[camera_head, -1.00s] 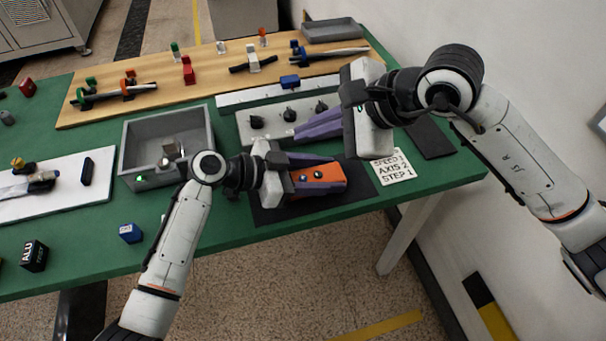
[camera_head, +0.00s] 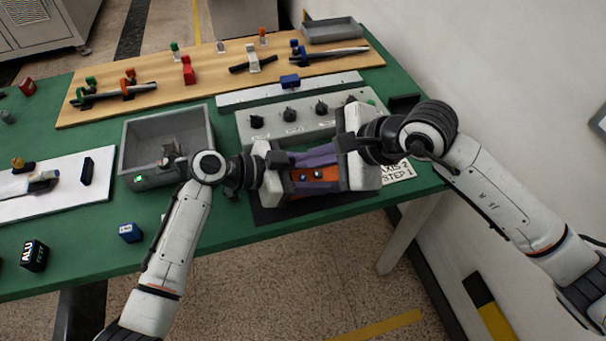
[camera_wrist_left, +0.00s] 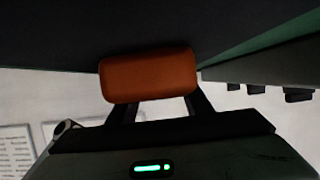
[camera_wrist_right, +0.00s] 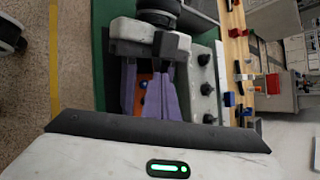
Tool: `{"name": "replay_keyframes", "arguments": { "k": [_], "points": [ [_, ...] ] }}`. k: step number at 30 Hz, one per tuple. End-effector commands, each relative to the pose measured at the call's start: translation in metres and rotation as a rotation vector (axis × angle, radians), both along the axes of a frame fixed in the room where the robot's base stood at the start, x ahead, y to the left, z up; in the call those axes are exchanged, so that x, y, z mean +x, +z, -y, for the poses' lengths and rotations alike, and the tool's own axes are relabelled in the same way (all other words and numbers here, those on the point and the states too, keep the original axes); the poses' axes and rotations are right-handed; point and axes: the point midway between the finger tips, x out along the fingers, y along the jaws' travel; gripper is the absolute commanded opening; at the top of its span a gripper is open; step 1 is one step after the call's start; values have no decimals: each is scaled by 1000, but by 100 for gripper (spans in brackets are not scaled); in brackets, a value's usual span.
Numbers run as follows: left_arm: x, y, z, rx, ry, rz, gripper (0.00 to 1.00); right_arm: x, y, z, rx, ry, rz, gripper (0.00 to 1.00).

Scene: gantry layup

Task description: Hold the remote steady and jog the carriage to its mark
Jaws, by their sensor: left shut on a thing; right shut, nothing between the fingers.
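The orange remote (camera_head: 327,174) with small buttons lies over the dark mat (camera_head: 268,213) at the table's front. My left gripper (camera_head: 334,171) is shut on it from the left; the remote's orange end fills the jaws in the left wrist view (camera_wrist_left: 148,76). My right gripper (camera_head: 296,160) comes in from the right, shut and empty, its purple fingers at the remote and partly covering it. In the right wrist view a blue button shows on the remote (camera_wrist_right: 142,84) beside the fingers; contact cannot be told. A blue block, seemingly the carriage (camera_head: 290,82), sits on the white rail (camera_head: 240,98).
A grey panel with black knobs (camera_head: 246,134) stands just behind the grippers. A grey bin (camera_head: 127,145) is at left. The lettered card (camera_head: 400,171) is partly hidden by my right arm. A wooden board with clamps (camera_head: 215,75) lies at the back.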

Motion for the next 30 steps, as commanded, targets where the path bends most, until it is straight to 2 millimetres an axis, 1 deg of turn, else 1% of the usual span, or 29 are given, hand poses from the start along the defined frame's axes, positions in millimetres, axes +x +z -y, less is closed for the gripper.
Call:
{"name": "replay_keyframes", "arguments": {
  "k": [3, 7, 30],
  "points": [
    [0, -1, 0, 2, 0, -1, 15, -1, -9, 0, 0, 1, -1, 0],
    [0, -1, 0, 2, 0, -1, 15, -1, -13, 0, -1, 2, -1, 0],
    [0, -1, 0, 1, 0, 0, 15, -1, -13, 0, -1, 1, 0, 0]
  ]
}}
